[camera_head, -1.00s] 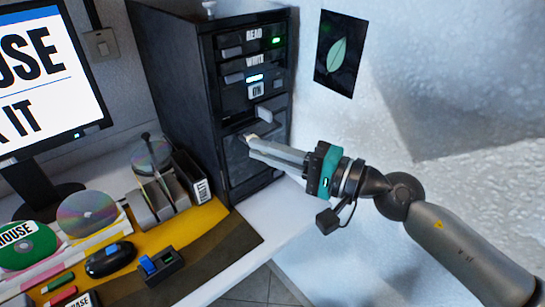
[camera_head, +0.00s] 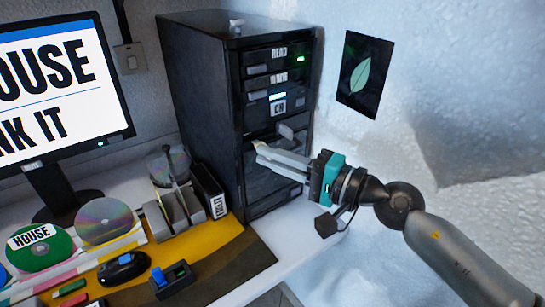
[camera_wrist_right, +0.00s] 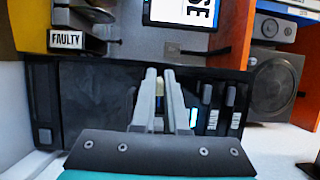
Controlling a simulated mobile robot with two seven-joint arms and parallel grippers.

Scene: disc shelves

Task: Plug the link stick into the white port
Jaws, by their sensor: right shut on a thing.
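My right gripper (camera_head: 258,149) is in front of the dark computer tower, level with its lower front, below the slanted pale drawer or lever. Its long grey fingers point left and are nearly closed. In the right wrist view the fingertips (camera_wrist_right: 161,75) lie close together before the tower front (camera_wrist_right: 95,95). A small pale thing, which I take to be the link stick (camera_wrist_right: 160,89), shows between them, mostly hidden. I cannot make out the white port or whether the stick touches the tower. My left gripper is not in view.
The tower (camera_head: 200,95) stands on the white desk (camera_head: 262,228), its front carrying labelled slots and lit lamps. A disc stand (camera_head: 178,212), discs (camera_head: 104,220) and a small switch box (camera_head: 172,279) lie left of it. A monitor (camera_head: 60,85) is at far left. The wall is at right.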

